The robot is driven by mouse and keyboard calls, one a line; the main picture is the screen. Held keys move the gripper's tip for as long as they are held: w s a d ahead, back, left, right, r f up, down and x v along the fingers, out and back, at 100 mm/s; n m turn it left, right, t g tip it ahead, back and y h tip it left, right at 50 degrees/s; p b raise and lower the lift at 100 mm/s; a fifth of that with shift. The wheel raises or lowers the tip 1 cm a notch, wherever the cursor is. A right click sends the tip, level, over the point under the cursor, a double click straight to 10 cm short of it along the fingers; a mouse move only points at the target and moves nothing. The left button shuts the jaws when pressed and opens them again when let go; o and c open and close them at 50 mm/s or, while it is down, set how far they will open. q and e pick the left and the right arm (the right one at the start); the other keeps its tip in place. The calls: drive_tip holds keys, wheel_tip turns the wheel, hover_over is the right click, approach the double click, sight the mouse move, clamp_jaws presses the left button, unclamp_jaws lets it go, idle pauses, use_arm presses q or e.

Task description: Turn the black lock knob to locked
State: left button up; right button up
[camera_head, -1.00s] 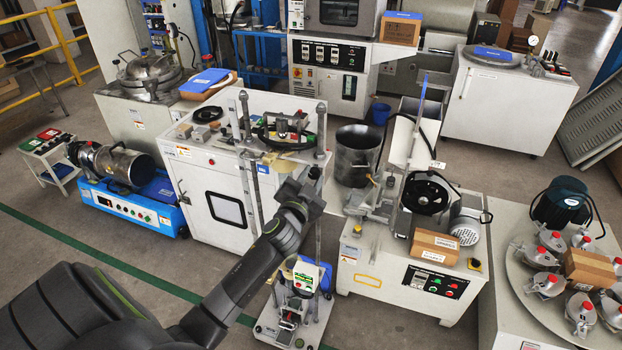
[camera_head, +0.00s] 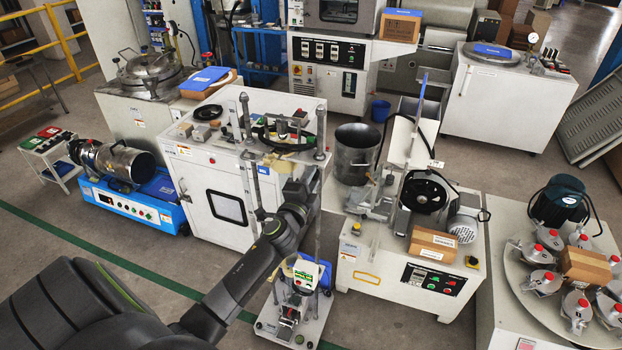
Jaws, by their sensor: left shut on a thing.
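My left arm comes in from the lower left, and my left gripper (camera_head: 309,178) is at the front right corner of the white cabinet machine (camera_head: 222,185), beside an upright metal post. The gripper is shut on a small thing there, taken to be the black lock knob. The knob itself is hidden by the gripper and wrist, so its turned position cannot be read. My right gripper is not in view.
A small stand with a green-and-white top (camera_head: 305,276) is just below my left wrist. A white machine with a black wheel and a cardboard box (camera_head: 433,242) stands to the right. A blue-based machine (camera_head: 128,202) stands left. Open floor lies at the lower left.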

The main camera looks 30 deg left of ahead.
use_arm(q)
drive_tip(key=shift+m, duration=0.5)
drive_tip(key=o, duration=1)
drive_tip(key=shift+b+v, duration=1.05)
drive_tip(key=shift+v, duration=7.7)
drive_tip(key=shift+a+f, duration=0.1)
